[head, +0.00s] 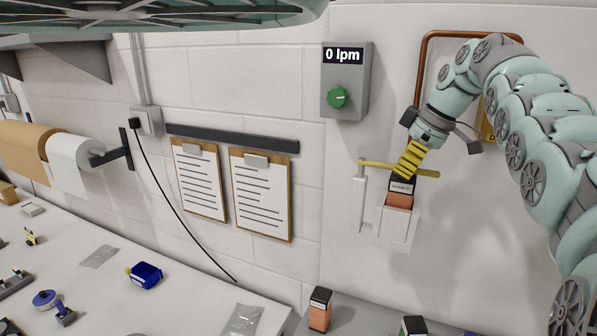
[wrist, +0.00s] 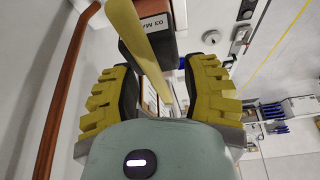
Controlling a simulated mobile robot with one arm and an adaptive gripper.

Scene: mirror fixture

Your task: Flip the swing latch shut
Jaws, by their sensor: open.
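The swing latch is a yellow bar. In the head view the latch (head: 374,165) runs nearly level from the top of a white post to just right of my gripper; my fingers hide its middle. A black and orange cartridge (head: 399,201) with a white label sits upright in the white holder (head: 397,238) just below the latch. My gripper (head: 403,172) reaches down from the upper right over the latch and cartridge top. In the wrist view the latch (wrist: 130,32) extends between my two open, ribbed yellow fingers (wrist: 158,85), with gaps on both sides; the cartridge (wrist: 155,28) is behind it.
A grey box with a green knob (head: 338,97) and a "0 lpm" display is on the wall, upper left of the holder. A copper-coloured pipe (head: 422,65) loops behind my arm. More cartridges (head: 320,309) stand on the surface below. Clear white panel surrounds the holder.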

